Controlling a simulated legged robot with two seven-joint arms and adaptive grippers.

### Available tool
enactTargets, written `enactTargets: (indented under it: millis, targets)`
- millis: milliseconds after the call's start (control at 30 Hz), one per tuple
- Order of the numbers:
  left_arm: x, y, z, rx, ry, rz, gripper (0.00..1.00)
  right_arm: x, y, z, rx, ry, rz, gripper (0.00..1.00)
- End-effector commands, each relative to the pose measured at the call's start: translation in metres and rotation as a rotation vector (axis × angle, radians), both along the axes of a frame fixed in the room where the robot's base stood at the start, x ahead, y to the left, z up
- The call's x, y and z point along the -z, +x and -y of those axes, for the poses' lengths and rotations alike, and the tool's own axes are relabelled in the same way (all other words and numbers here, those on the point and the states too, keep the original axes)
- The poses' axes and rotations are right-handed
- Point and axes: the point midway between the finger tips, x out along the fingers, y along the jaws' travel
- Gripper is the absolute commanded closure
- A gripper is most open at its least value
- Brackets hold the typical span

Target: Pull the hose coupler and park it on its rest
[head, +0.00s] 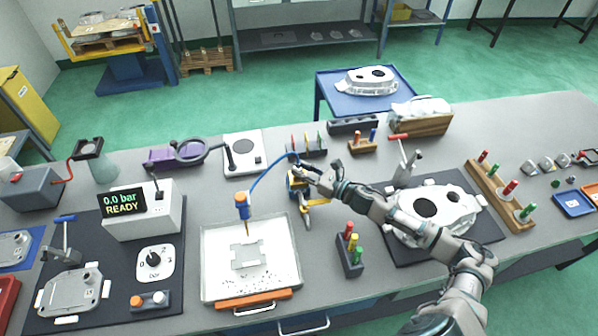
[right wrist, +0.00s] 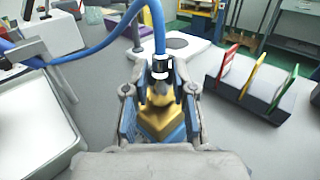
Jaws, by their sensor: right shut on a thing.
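My right gripper (head: 300,178) is over the middle of the bench, beside a yellow and blue fixture (head: 318,202). In the right wrist view its fingers (right wrist: 160,92) are shut around the hose coupler (right wrist: 160,66), a silver and black collar at the end of the blue hose (right wrist: 158,30). A gold-yellow block (right wrist: 160,118) shows between and below the fingers; I cannot tell whether the coupler is apart from it. The blue hose (head: 262,172) arches left to an orange and blue nozzle (head: 241,205). The coupler's rest cannot be made out with certainty. My left gripper is out of view.
A white tray (head: 208,285) with a grey plate lies left of the fixture. A rack with coloured tabs (right wrist: 262,98) stands close by on the right in the wrist view. A dark block with coloured pegs (head: 350,258) and a large casting (head: 455,232) are near my right arm.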

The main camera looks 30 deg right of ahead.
Motion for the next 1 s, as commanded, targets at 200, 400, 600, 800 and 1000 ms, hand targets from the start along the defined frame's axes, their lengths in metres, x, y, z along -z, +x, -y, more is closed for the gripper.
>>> enactTargets:
  millis: [200, 400, 600, 800, 1000]
  targets:
    - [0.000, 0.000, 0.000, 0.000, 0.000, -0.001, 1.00, 0.002, 0.000, -0.001, -0.001, 0.001, -0.002, 1.00]
    - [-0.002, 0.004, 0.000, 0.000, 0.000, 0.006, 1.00, -0.003, 0.000, 0.000, -0.003, 0.002, 0.000, 1.00]
    - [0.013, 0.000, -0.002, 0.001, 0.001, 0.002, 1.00, -0.042, -0.001, 0.000, -0.003, -0.002, 0.007, 1.00]
    - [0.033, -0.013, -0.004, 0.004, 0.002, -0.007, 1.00, -0.083, -0.001, 0.001, -0.001, -0.001, 0.005, 1.00]
    - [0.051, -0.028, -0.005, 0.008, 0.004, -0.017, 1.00, -0.099, 0.005, -0.008, 0.007, 0.006, 0.004, 1.00]
